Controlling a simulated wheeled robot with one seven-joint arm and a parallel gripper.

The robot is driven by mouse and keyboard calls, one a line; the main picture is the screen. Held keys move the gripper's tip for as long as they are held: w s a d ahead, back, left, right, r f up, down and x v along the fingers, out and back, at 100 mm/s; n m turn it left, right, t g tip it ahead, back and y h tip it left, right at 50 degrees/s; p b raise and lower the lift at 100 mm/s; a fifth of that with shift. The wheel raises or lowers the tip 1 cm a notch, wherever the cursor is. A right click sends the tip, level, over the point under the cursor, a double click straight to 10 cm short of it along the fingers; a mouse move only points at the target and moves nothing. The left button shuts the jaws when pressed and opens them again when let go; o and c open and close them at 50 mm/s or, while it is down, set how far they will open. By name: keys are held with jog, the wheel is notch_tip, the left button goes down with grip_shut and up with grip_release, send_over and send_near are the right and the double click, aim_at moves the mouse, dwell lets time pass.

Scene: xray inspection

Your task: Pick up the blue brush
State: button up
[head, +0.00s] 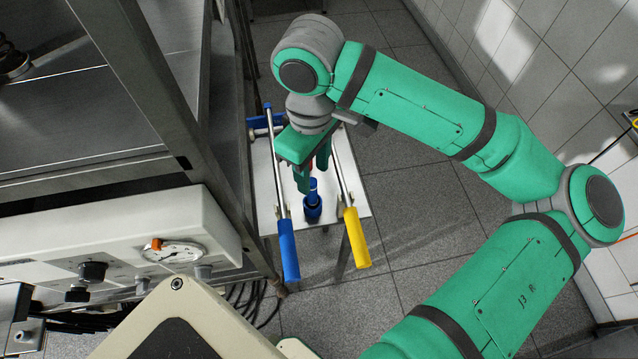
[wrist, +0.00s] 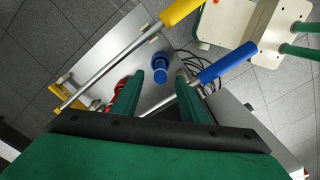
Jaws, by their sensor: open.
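A small blue upright piece (head: 313,206), with a wide round lower part and a narrower top, stands on a pale metal table (head: 348,175); it also shows in the wrist view (wrist: 160,66). A long metal tool with a blue handle (head: 289,250) lies to its left, with a blue block (head: 264,121) at the far end. I cannot tell for certain which is the brush. My gripper (head: 312,174) is open above the table, fingers pointing down, just beyond the small blue piece in the head view. No grasp shows.
A similar tool with a yellow handle (head: 356,238) lies along the table's right side. A red object (wrist: 121,91) is partly hidden by my gripper. A metal frame (head: 185,95) and a gauge panel (head: 120,245) stand close on the left. Tiled floor (head: 425,205) is clear to the right.

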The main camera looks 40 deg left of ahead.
aim_at(312, 185)
jog(key=shift+s+f, duration=0.25)
jog(key=shift+f, duration=0.95)
jog(key=shift+s+d+f, duration=0.1)
jog(key=shift+d+f, duration=0.05)
jog(key=shift+f, duration=0.3)
jog(key=shift+w+a+f, duration=0.15)
jog(key=shift+f, duration=1.1)
jog(key=shift+w+a+f, duration=0.1)
jog(key=shift+a+f, duration=0.05)
jog(key=shift+f, duration=1.1)
grip_shut()
